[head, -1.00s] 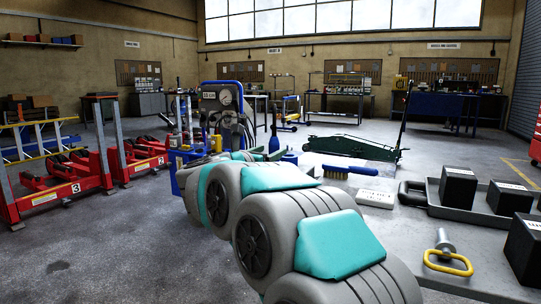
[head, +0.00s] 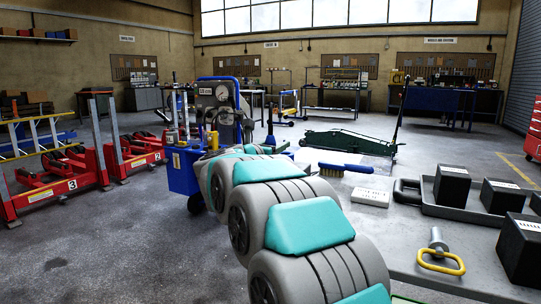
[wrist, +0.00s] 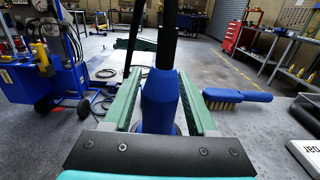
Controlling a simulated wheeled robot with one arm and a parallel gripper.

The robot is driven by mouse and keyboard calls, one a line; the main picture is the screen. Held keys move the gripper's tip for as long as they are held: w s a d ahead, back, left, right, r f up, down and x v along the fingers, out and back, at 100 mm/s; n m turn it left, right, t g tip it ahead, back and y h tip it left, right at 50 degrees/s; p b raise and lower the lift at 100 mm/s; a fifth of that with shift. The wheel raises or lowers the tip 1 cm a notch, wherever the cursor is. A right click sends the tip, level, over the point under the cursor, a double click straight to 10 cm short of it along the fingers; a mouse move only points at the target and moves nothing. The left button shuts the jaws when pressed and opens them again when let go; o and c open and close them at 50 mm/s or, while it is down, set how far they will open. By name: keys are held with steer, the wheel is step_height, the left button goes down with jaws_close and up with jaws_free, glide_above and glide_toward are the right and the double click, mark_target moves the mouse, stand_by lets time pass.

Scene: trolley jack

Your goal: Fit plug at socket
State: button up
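In the wrist view the blue plug (wrist: 161,100) is large and lies between the green fingers of my gripper (wrist: 163,98). I cannot pick out the socket with certainty.
A blue service cart (head: 183,172) with a gauge stands at left. On the grey bench (head: 400,225) lie a blue brush (head: 345,167), a white box (head: 371,196), a tray with black boxes (head: 428,208) and a yellow-handled pin (head: 440,262). A green trolley jack (head: 350,143) stands behind.

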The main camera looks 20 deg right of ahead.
jaws_close()
steer(key=shift+r, duration=0.1)
stand_by(0.5)
